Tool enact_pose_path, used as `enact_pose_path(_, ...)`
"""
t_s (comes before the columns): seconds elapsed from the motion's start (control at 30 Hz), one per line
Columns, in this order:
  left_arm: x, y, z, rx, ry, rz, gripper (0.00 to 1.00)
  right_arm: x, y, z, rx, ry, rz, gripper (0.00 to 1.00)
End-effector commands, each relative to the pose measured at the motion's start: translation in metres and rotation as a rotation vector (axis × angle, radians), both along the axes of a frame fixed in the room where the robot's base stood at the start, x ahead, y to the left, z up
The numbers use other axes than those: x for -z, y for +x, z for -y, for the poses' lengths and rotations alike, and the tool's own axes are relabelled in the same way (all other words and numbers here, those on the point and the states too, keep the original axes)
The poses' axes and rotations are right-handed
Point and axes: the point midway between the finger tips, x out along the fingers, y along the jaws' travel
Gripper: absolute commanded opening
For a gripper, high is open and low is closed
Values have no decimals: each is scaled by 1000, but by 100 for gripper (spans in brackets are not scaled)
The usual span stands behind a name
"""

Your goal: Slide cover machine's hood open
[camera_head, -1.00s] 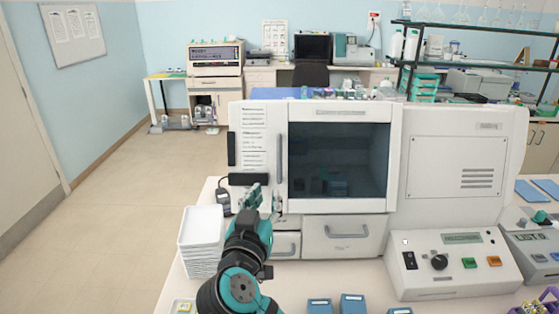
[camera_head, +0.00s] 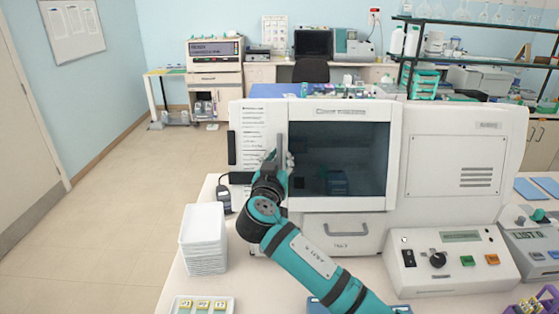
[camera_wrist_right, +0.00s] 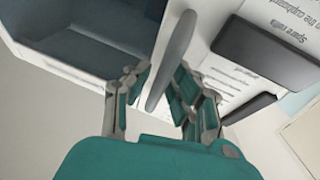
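The cover machine (camera_head: 455,120) is a large white box with a dark window (camera_head: 338,160) on the table ahead. A vertical grey handle (camera_head: 281,145) stands at the left edge of the window; its lower part is hidden by my right gripper (camera_head: 278,163). In the right wrist view the handle (camera_wrist_right: 174,55) runs between the two fingers of my right gripper (camera_wrist_right: 160,88). The fingers are spread on either side of it, and I see no clear grip. Through the window a dark blue item (camera_head: 337,183) shows inside. My left gripper is not in view.
A stack of white trays (camera_head: 204,240) stands left of the machine. A control box (camera_head: 450,262) with buttons stands in front at the right. A small tray with yellow-topped items (camera_head: 203,305) is at the table's front edge. A drawer (camera_head: 343,232) sits under the window.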

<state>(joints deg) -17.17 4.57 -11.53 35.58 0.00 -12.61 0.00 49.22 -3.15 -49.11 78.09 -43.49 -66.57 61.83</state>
Motion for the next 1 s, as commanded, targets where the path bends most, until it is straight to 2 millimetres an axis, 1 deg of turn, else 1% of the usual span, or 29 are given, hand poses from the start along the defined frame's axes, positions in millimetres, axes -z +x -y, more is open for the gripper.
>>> enact_pose_path(0.17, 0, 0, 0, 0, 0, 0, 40, 0, 0, 0, 0, 0, 0, 23)
enact_pose_path(0.33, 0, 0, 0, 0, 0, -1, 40, 0, 0, 0, 0, 0, 0, 1)
enact_pose_path(0.83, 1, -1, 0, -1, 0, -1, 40, 1, 0, 1, 0, 1, -1, 0)
enact_pose_path(1.0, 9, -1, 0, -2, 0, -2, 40, 4, 0, 10, 2, 3, 0, 0)
